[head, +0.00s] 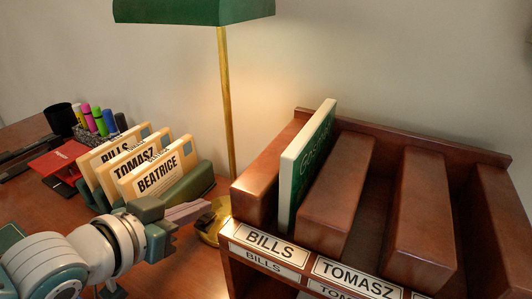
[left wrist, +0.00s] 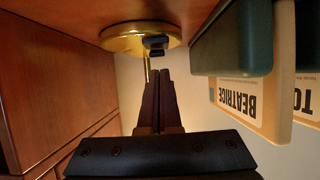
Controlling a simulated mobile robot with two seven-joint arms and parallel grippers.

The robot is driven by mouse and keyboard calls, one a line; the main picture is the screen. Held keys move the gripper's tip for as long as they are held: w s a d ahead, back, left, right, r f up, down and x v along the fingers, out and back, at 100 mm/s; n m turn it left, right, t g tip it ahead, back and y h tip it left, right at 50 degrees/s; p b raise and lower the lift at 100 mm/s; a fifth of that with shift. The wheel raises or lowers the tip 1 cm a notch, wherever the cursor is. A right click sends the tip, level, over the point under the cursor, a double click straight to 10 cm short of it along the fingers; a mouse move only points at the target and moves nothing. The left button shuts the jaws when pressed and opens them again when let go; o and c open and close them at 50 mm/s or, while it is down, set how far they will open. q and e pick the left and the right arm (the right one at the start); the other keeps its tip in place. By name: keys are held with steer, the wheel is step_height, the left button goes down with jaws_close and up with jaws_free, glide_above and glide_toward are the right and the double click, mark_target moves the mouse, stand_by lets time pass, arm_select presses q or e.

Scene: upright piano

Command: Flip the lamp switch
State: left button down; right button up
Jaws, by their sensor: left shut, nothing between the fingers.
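The desk lamp has a green shade (head: 195,10), a thin brass pole (head: 227,100) and a round brass base (head: 212,232). In the left wrist view, which looks upside down, the brass base (left wrist: 115,40) carries a small black switch (left wrist: 155,46). My left gripper (head: 203,210) reaches in from the left, with its fingers at the base and partly covering it. In the left wrist view the left gripper (left wrist: 158,74) is shut and empty, its tips close to the switch; I cannot tell whether they touch. My right gripper is not in view.
A green holder (head: 190,186) with cards, the front one BEATRICE (head: 158,174), stands just left of the base. A wooden sorter (head: 247,198) with a green book (head: 307,160) stands close on the right. Pens and a black cup (head: 60,118) are behind left.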

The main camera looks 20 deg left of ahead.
arm_select(q)
steer(key=shift+r, duration=0.1)
step_height(320, 180, up, 5)
steer(key=p, duration=0.5)
steer(key=shift+w, duration=0.1)
steer(key=w+r+p+v, duration=0.1)
steer(key=r+p+v, duration=0.1)
steer(key=v, duration=0.7)
steer(key=shift+p, duration=0.5)
steer(key=shift+d, duration=0.1)
steer(key=shift+s, duration=0.1)
